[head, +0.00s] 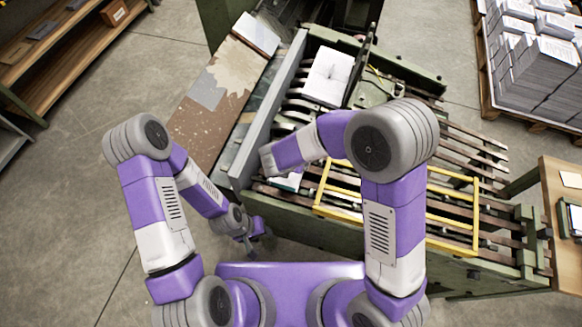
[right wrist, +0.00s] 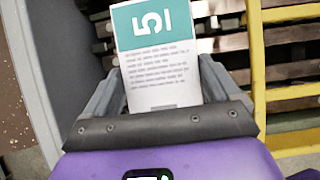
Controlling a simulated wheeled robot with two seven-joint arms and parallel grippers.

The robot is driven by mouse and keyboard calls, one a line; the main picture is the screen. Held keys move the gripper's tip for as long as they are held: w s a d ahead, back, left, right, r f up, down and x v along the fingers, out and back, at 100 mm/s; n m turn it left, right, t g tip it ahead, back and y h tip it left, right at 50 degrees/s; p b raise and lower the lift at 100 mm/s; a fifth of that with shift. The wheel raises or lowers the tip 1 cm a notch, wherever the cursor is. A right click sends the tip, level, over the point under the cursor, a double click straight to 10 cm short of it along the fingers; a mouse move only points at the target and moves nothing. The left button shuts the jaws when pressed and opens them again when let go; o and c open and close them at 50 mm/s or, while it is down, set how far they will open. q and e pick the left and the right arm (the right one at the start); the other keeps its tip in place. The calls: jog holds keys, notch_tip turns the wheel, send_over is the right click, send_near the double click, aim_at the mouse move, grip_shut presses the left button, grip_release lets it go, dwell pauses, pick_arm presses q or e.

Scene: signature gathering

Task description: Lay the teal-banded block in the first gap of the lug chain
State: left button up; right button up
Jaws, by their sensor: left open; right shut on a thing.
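The teal-banded block (right wrist: 160,62), white with printed lines and a teal end with a large number, is held between the fingers of my right gripper (right wrist: 160,80) in the right wrist view. In the head view only a small part of the block (head: 288,181) shows below my right forearm, which hides that gripper. The block is over the near part of the lug chain (head: 270,189), a run of dark slats and rails. I cannot tell whether it touches them. My left gripper (head: 250,236) is open and empty, low beside the machine's near left corner.
A yellow guard frame (head: 477,215) stands over the chain, right beside my right gripper. A grey side wall (head: 268,110) bounds the chain on the left. A white paper stack (head: 328,76) lies farther up the machine. A pallet of paper stacks (head: 548,65) stands at far right.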

notch_tip(320, 180, down, 4)
jog(key=shift+w+f+b, duration=0.1)
jog(key=shift+b, duration=0.7)
jog(key=o, duration=1.1)
jog(key=shift+c, duration=0.2)
